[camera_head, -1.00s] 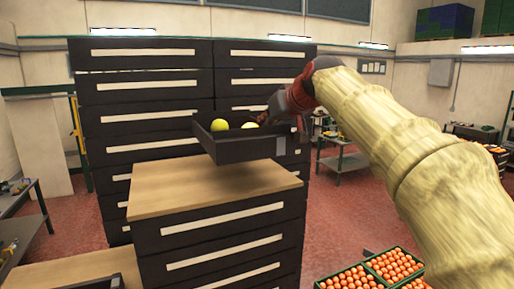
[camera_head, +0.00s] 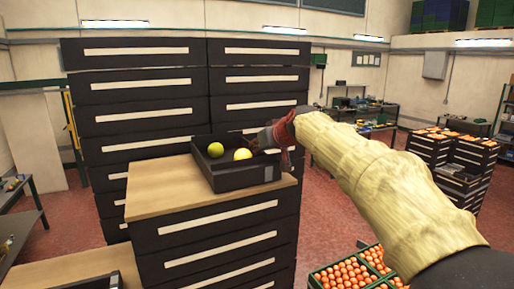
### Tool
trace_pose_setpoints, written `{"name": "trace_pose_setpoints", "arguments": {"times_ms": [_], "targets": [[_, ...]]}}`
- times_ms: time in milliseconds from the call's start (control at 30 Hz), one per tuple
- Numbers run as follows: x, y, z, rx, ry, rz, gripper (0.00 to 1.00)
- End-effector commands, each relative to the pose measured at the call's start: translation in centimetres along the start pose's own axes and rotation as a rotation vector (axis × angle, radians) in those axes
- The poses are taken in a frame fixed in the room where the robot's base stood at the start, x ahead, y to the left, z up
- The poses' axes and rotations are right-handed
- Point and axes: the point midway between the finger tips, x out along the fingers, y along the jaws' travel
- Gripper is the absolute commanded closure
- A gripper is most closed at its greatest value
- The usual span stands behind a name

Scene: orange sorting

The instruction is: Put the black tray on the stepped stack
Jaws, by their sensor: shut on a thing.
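The black tray (camera_head: 232,181) holds two yellow-green balls (camera_head: 215,150) and (camera_head: 242,154). It sits at or just above the right side of the wooden top (camera_head: 158,190) of the stepped stack (camera_head: 222,236); I cannot tell whether it touches fully. The tray looks roughly level. My gripper (camera_head: 262,141) is at the tray's right rear side, shut on its wall. The fingertips are small and partly hidden by the tray and the wrist.
Taller black drawer cabinets (camera_head: 135,105) stand directly behind the wooden top. A lower wooden step (camera_head: 60,274) is at the front left. Green crates of oranges (camera_head: 345,272) stand at the lower right. The left part of the wooden top is clear.

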Motion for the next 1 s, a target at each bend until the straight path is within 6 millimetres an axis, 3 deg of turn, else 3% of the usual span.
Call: {"name": "trace_pose_setpoints", "arguments": {"times_ms": [167,200,500,867,1000], "targets": [[0.1,0.0,0.1,0.000,0.001,0.000,1.00],[0.1,0.0,0.2,0.000,-0.001,0.000,0.94],[0.1,0.0,0.1,0.000,-0.001,0.000,0.77],[0.0,0.0,0.0,0.000,-0.002,0.000,0.76],[-1.6,0.0,0.1,0.000,0.002,0.001,0.76]]}}
